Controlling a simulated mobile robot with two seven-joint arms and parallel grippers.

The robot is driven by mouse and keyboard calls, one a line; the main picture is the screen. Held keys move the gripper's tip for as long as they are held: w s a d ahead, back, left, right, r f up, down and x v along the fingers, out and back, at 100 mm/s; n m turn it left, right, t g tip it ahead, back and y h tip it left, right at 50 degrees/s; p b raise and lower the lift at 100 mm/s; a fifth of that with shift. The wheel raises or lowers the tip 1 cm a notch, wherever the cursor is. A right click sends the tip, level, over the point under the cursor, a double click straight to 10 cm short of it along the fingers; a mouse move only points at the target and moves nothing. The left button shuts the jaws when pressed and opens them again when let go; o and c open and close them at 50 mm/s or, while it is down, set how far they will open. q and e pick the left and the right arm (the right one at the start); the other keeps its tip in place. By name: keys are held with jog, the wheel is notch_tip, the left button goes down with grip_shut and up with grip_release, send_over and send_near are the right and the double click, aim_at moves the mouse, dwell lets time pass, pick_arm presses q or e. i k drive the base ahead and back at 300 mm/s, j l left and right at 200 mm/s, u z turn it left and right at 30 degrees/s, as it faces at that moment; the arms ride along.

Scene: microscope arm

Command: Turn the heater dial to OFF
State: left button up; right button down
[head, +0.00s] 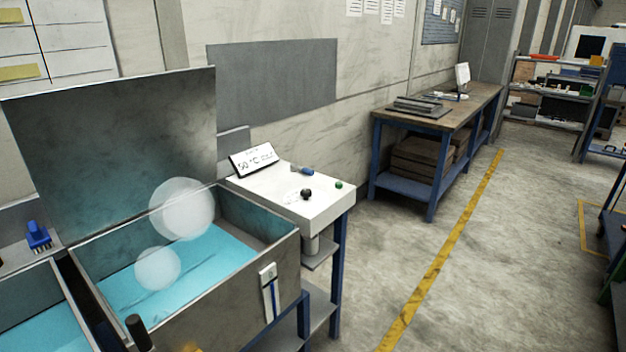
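A small black knob (306,194), which looks like the heater dial, stands on the top of a white control box (275,200) right of an open tank. Faint markings lie on the box top just left of the knob. They are too small to read, and I cannot tell which setting the knob points to. A tilted sign (253,159) at the back of the box reads about 50 °C. I do not see either of my grippers in the head view.
The open metal tank (275,260) holds blue liquid, with pale translucent spheres above it. Its raised lid (120,150) stands behind. A green button (338,185) and a small blue item (306,171) sit near the knob. The floor (400,260) to the right is clear.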

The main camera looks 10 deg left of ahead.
aim_at(306, 193)
jog(key=i+l+u, duration=0.15)
jog(key=i+l, duration=0.6)
